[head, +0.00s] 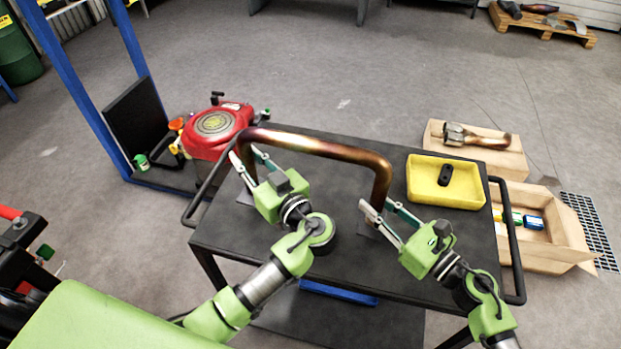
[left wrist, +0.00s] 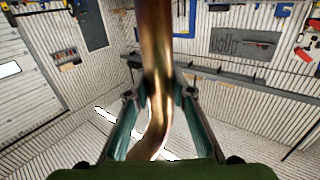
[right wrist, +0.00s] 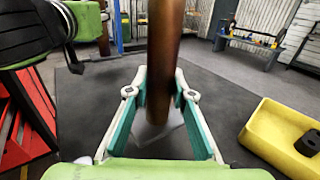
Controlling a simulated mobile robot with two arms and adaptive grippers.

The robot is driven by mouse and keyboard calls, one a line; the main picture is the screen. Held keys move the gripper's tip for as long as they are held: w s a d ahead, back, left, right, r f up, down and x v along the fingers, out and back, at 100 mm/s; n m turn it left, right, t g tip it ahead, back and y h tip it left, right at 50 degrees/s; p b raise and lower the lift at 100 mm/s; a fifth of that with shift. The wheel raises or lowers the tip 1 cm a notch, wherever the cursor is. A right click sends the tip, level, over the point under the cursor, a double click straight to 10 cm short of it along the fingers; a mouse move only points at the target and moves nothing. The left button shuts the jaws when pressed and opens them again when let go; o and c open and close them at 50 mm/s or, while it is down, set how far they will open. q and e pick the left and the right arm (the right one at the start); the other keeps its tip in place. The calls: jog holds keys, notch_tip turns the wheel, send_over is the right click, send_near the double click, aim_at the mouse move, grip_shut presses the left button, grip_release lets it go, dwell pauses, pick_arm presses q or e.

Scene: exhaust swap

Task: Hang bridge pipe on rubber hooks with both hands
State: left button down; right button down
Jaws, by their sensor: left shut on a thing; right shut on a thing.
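The bridge pipe (head: 318,147) is a bronze, arch-shaped tube over the black cart top. My left gripper (head: 246,160) is shut on its left leg; the left wrist view shows the pipe (left wrist: 157,70) between the fingers. My right gripper (head: 377,206) is shut on its right leg; the right wrist view shows the pipe (right wrist: 163,70) upright between the fingers, above a grey plate (right wrist: 170,137). I cannot tell whether the pipe touches that plate. No rubber hooks can be made out with certainty; a small black part (head: 445,175) lies in the yellow tray (head: 427,198).
The black cart (head: 330,262) has side handles (head: 513,245). A red engine (head: 215,130) stands left, by a blue frame (head: 88,100). At right are a cardboard box with a metal pipe (head: 480,138) on it and an open box (head: 565,255).

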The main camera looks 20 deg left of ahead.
aim_at(250, 144)
pick_arm(q)
jog(key=shift+r, duration=0.15)
pick_arm(e)
jog(key=shift+r, duration=0.15)
